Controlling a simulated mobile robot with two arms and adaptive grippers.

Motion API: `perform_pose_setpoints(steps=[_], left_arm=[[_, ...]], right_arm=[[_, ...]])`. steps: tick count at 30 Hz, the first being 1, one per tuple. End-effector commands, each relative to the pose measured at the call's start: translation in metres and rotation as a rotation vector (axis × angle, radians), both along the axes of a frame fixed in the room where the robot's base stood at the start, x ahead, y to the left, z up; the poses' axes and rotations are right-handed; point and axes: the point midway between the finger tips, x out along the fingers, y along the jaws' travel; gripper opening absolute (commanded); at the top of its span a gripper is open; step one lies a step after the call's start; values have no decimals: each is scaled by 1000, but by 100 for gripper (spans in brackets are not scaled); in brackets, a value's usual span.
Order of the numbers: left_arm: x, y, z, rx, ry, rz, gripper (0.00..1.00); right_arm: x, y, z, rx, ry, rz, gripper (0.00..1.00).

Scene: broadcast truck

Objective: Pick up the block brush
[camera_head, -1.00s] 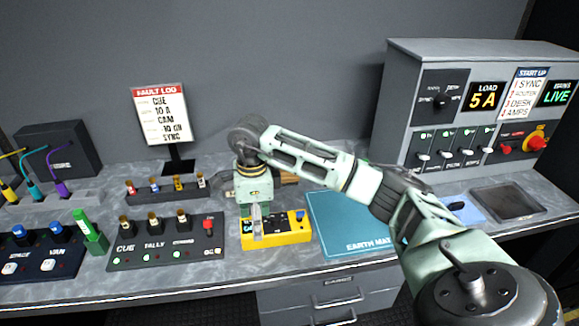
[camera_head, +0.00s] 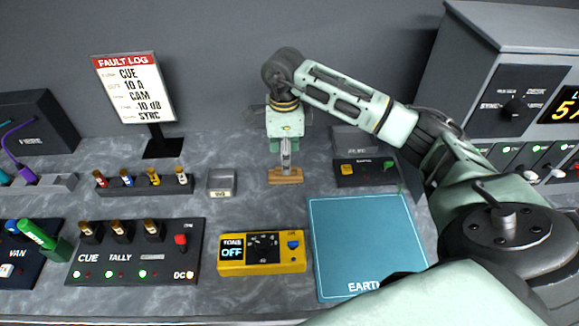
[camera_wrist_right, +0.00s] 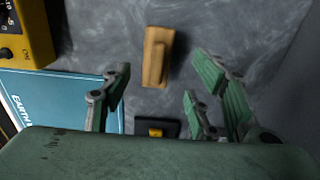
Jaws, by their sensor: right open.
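The block brush (camera_head: 286,176) is a small tan wooden block lying on the grey marbled desk, behind the yellow tone meter. It also shows in the right wrist view (camera_wrist_right: 157,57), top centre, with a raised grip along it. My right gripper (camera_head: 287,160) points down just above and behind the brush in the head view, partly overlapping it. In the wrist view its green-padded fingers (camera_wrist_right: 163,90) are spread, with nothing between them; the brush lies beyond the tips. Whether any finger touches the brush cannot be told. My left gripper is not in view.
The yellow tone meter (camera_head: 262,252) and blue earth mat (camera_head: 366,245) lie in front. A small grey box (camera_head: 222,183) stands left of the brush; a black panel with a yellow button (camera_head: 364,172) is to the right. A fault log sign (camera_head: 134,88) stands behind left.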

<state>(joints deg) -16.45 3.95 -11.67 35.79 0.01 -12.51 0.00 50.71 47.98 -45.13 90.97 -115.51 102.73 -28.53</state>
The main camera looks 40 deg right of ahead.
Motion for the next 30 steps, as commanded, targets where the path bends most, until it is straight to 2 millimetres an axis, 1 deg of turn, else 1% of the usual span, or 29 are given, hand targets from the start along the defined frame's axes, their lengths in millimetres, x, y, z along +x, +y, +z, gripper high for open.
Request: perform_pose_setpoints(steps=[1, 3, 6, 8, 9, 12, 14, 18, 22, 23, 30], left_arm=[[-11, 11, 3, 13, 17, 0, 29], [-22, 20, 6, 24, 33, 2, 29], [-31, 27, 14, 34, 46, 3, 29], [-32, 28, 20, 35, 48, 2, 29], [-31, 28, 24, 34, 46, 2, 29], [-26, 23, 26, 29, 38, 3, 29], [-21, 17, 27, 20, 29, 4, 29], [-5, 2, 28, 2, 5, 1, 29], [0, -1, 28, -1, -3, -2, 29], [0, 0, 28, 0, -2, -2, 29], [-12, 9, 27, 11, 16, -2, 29]], right_arm=[[-1, 1, -5, 2, 3, 0, 55], [-1, 0, -12, 1, 4, 0, 55], [-3, 0, -23, 1, 5, 0, 55], [-4, 0, -32, 1, 7, -1, 55], [-5, 0, -39, 1, 6, -1, 55], [-4, 0, -54, 1, 4, -1, 55], [-3, 0, -59, 0, 2, -1, 55], [-3, 0, -64, 0, -1, 0, 55], [-3, 0, -64, -1, -1, 0, 55], [-3, 0, -64, -1, -1, 0, 53], [-3, 0, -63, -1, -1, 0, 32]])
